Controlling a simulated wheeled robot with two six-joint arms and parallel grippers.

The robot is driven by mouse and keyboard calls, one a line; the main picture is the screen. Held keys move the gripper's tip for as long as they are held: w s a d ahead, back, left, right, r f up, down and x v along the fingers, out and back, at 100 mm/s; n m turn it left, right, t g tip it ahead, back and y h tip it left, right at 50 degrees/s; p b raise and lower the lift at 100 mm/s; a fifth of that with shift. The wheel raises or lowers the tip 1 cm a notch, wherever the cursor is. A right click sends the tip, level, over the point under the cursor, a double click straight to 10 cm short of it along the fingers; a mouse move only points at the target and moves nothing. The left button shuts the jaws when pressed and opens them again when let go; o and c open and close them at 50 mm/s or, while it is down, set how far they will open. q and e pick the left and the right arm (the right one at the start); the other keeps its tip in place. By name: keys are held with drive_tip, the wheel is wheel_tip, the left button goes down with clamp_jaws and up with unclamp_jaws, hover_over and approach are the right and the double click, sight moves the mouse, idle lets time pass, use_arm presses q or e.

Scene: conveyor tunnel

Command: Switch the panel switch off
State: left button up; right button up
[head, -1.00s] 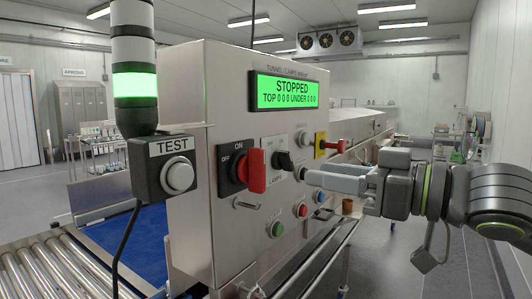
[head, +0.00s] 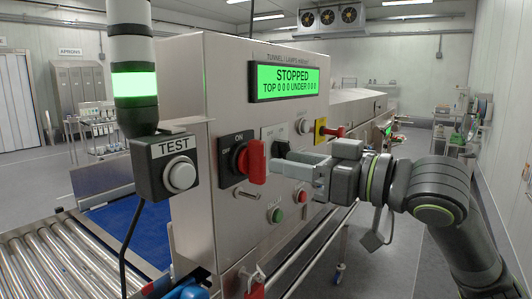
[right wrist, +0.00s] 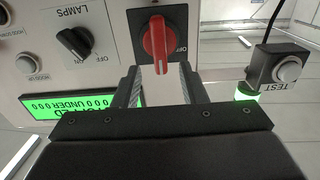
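The panel switch is a red handle (head: 251,162) on a black square plate (head: 229,168), on the front of a steel control cabinet. The handle stands upright, toward the ON label at the top; OFF is marked at the left. My right gripper (head: 279,166) is just right of the handle in the head view, its fingers pointing at the panel. In the right wrist view the fingers (right wrist: 160,82) are open and empty, with the red handle (right wrist: 157,45) ahead, lined up with the gap. I cannot tell any contact. My left gripper is not in view.
A black lamps knob (head: 280,148), green and red buttons (head: 303,196) and a yellow-plated red switch (head: 334,131) sit close right of the handle. A TEST button box (head: 165,168) stands at left. The green display (head: 288,84) reads STOPPED. A roller conveyor (head: 60,275) lies lower left.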

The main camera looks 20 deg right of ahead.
sight(265, 157)
drive_tip(key=shift+p+x, duration=0.6)
drive_tip(key=shift+x, duration=2.15)
clamp_jaws()
